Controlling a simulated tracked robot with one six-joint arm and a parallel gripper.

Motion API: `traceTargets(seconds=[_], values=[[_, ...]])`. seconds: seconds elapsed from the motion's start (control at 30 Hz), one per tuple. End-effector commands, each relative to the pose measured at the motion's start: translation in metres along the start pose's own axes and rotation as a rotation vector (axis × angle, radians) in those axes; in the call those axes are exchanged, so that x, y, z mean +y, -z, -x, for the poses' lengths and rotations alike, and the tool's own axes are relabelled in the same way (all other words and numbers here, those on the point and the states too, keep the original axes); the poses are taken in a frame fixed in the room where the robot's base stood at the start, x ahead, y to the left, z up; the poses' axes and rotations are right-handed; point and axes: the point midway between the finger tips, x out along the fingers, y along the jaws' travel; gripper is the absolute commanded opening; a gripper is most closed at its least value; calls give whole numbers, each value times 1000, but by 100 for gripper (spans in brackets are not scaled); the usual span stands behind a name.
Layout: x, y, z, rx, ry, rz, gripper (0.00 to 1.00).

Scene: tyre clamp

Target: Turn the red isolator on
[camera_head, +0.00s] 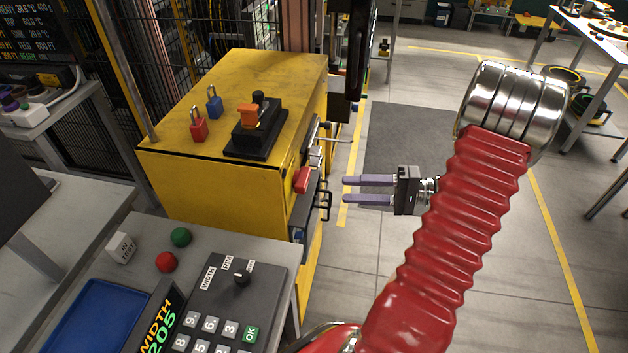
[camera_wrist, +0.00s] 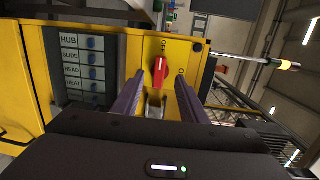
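The red isolator (camera_head: 302,180) is a red handle on the side face of the yellow cabinet (camera_head: 222,192). In the wrist view the red isolator (camera_wrist: 160,70) sits ahead, between the lines of my two purple fingers. Its handle runs nearly upright in that picture, toward a small dark marking above it; another marking is to its right. The markings are too small to read surely. My gripper (camera_head: 345,190) is open and empty, to the right of the cabinet and apart from the handle in the head view. A small grey part (camera_wrist: 155,104) shows below the handle.
A labelled panel with blue switches (camera_wrist: 92,58) is left of the isolator. Black handles (camera_head: 323,200) project from the cabinet side. Red and blue padlocks (camera_head: 199,128) stand on top.

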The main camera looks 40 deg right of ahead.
Motion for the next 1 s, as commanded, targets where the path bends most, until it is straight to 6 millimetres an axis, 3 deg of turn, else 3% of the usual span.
traceTargets(seconds=[0.2,0.57,0.77,1.0], values=[[10,12,25,83,72,20,39],[11,12,27,89,77,22,39],[10,13,18,87,77,22,39],[8,15,-12,85,76,22,39]])
